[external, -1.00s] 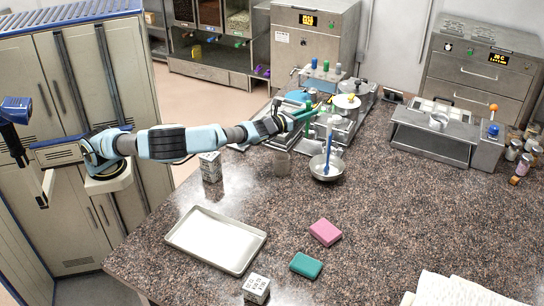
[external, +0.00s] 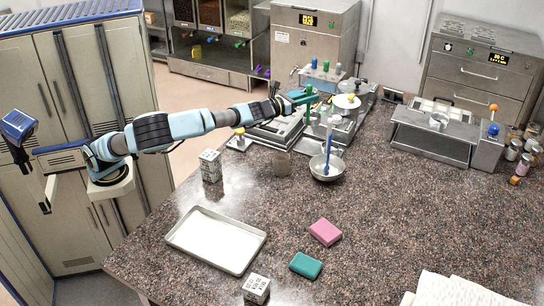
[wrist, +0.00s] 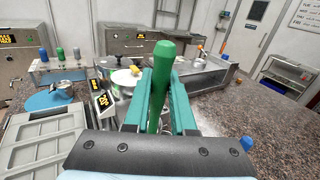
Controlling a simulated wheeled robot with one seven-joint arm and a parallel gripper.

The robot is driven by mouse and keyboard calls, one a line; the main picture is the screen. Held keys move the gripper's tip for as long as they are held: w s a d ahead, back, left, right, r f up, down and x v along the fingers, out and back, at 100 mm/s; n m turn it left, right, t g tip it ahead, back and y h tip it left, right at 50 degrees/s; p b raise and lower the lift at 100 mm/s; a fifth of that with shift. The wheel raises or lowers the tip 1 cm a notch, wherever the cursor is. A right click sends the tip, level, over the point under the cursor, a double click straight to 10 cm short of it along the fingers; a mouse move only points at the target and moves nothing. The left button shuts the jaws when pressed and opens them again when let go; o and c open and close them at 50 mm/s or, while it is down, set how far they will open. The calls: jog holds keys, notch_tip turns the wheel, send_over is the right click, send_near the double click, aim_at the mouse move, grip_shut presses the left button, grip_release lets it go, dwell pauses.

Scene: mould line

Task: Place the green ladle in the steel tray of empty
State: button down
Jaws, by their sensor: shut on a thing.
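The green ladle shows as an upright green handle (external: 309,103) over the machine at the back of the counter. In the wrist view its handle (wrist: 162,75) stands between my two teal fingers. My gripper (external: 304,96) is shut on this handle; its fingers (wrist: 160,105) flank it in the wrist view. The ladle's lower end is hidden or too small to make out. The steel tray (external: 185,241) lies flat and empty at the front left of the counter, well away from my gripper.
A metal bowl (external: 318,171) with a blue-handled tool stands in front of the machine. A patterned box (external: 210,166) stands behind the tray, another (external: 256,289) in front. Pink (external: 325,232) and teal (external: 306,265) blocks lie to its right. The counter's middle right is clear.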

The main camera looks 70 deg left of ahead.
jog(key=s+d+f+m+g+h+b, duration=0.15)
jog(key=s+d+m+h+b, duration=0.25)
jog(key=s+d+h, duration=0.45)
jog(key=s+d+f+m+h+b, duration=0.3)
jog(key=s+d+m+h+b, duration=0.15)
jog(key=d, duration=0.75)
jog(key=s+d+r+m+g+h+b, duration=0.2)
jog(key=s+d+r+m+g+h, duration=0.15)
jog(key=s, duration=0.55)
jog(key=s+d+r+m+g+h+b, duration=0.2)
jog(key=s+d+g, duration=0.15)
jog(key=s, duration=0.65)
jog(key=s+d+r+m+g+h+b, duration=0.25)
jog(key=s+d, duration=0.25)
jog(key=s, duration=0.4)
notch_tip(320, 180, down, 15)
jog(key=shift+s+f+m+g+h, duration=0.2)
jog(key=shift+s+m+g+h, duration=0.1)
jog(key=shift+s+m+g, duration=0.1)
jog(key=shift+f+b, duration=0.1)
jog(key=shift+b, duration=0.4)
jog(key=c, duration=0.8)
grip_release()
jog(key=shift+o, duration=0.2)
